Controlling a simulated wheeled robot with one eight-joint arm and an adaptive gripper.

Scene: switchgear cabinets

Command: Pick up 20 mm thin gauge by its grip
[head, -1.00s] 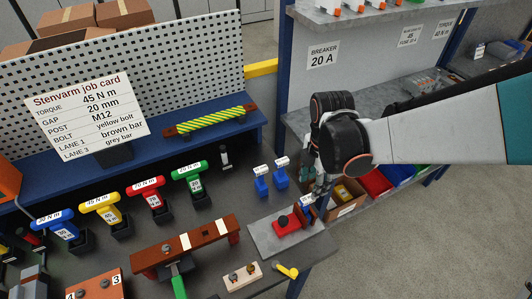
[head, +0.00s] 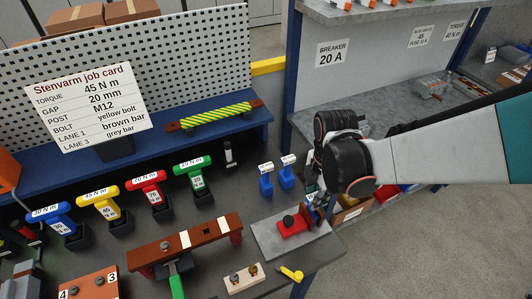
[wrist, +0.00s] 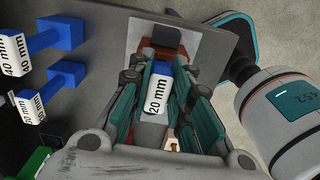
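The 20 mm gauge (wrist: 158,94) shows in the wrist view as a blue piece with a white "20 mm" label. It is at the red-brown block (wrist: 160,56) on the grey plate (wrist: 198,32); how it is seated there is hidden. My gripper (wrist: 162,78) has its teal fingers on either side of the blue grip, with narrow gaps seeming to remain between pads and grip. In the head view my gripper (head: 315,190) reaches down at the plate's right edge and hides most of the gauge.
Two other blue gauges (head: 266,183) (head: 287,177) stand left of my gripper. A red block with a black knob (head: 291,224) sits on the plate. Coloured T-handled tools (head: 194,178) stand further left. Bins (head: 352,212) lie beyond the bench edge. A yellow-handled item (head: 292,274) lies in front.

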